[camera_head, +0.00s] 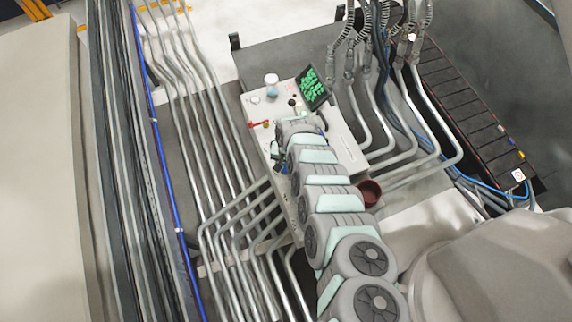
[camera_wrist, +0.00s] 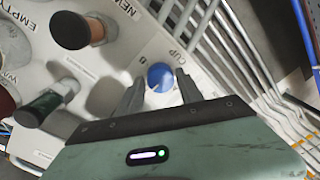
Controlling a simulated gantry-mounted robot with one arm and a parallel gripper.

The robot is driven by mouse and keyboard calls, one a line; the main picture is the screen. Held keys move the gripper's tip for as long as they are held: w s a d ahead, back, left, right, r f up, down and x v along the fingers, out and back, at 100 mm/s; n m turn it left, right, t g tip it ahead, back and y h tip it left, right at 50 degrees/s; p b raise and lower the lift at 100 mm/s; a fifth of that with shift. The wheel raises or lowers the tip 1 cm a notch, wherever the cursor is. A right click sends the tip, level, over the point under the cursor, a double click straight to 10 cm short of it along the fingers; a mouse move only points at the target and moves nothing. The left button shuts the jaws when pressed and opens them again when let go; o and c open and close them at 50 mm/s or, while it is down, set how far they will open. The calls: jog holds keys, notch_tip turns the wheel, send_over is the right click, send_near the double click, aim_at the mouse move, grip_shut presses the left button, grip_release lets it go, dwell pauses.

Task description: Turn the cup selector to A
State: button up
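In the wrist view a round blue knob (camera_wrist: 160,77) sits on a white panel (camera_wrist: 110,75) beside the printed word CUP. A short mark is printed near it, too small to read surely. My gripper (camera_wrist: 161,80) is open, with one grey finger on each side of the blue knob. Small gaps seem to show between the fingers and the knob, so I cannot tell whether either touches.
Grey pipes (camera_wrist: 225,70) run along the right.

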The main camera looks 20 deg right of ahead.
grip_shut()
jog(key=shift+n, duration=0.4)
jog(key=n+b, duration=0.1)
jog(key=n, duration=0.2)
jog(key=shift+w+n, duration=0.1)
jog(key=shift+n, duration=0.3)
jog(key=n+b, duration=0.2)
jog(key=n, duration=0.2)
jog(key=shift+n, duration=0.3)
jog(key=n+b, duration=0.1)
jog(key=n, duration=0.3)
jog(key=shift+g, duration=0.4)
jog(key=n+b, duration=0.1)
jog(key=n, duration=0.3)
jog(key=shift+a, duration=0.1)
jog(key=shift+n, duration=0.5)
